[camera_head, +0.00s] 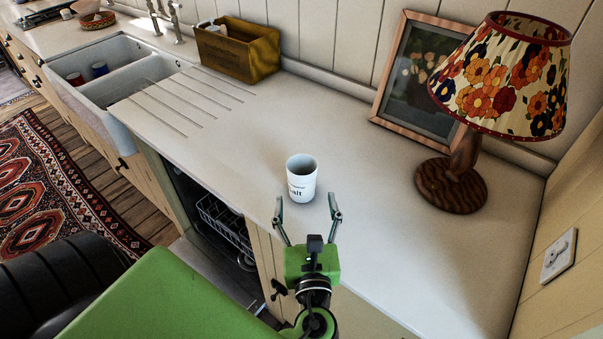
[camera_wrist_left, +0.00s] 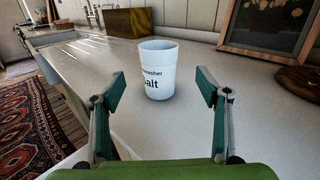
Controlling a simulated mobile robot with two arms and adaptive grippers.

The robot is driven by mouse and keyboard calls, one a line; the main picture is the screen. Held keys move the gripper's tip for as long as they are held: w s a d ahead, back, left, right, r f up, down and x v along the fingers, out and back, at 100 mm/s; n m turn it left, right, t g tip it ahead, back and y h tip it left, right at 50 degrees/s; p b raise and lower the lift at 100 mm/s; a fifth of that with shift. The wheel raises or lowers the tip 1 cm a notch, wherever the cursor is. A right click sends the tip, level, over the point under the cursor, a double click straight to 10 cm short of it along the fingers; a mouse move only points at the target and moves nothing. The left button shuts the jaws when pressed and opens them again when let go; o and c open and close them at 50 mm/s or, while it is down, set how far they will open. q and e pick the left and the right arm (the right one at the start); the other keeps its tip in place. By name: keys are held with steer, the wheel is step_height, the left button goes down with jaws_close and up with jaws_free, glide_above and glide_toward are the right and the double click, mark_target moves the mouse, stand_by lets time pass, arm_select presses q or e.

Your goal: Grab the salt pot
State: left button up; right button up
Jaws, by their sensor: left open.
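The salt pot (camera_head: 302,179) is a white open-topped pot with dark lettering that reads "salt". It stands upright on the pale countertop (camera_head: 361,236), near its front edge. My left gripper (camera_head: 307,206) is open and empty, just in front of the pot, with its fingers pointing at it. In the left wrist view the pot (camera_wrist_left: 158,70) stands beyond the fingertips, roughly centred between the two fingers (camera_wrist_left: 160,88). No finger visibly touches it. My right gripper is not in view.
A lamp with a floral shade (camera_head: 505,77) and a framed picture (camera_head: 420,83) stand at the right back. A wooden box (camera_head: 236,50) and the double sink (camera_head: 118,72) are to the left. An open dishwasher (camera_head: 222,222) lies below the counter. The counter around the pot is clear.

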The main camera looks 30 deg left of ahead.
mark_target(301, 163)
arm_select(q)
steer(key=x, duration=0.3)
steer(key=shift+r+p, duration=0.3)
steer(key=shift+p, duration=0.05)
steer(key=shift+f+x, duration=0.25)
steer(key=shift+x, duration=0.8)
steer(key=shift+w+a, duration=0.15)
steer(key=shift+w, duration=0.05)
steer(key=p+x, duration=0.2)
steer(key=x, duration=0.2)
steer(key=shift+w+a+f, duration=0.1)
steer(key=shift+a+f, duration=0.05)
steer(key=shift+w+a+f, duration=0.15)
steer(key=shift+w+a, duration=0.05)
steer(key=shift+c, duration=0.8)
steer(key=c, duration=1.1)
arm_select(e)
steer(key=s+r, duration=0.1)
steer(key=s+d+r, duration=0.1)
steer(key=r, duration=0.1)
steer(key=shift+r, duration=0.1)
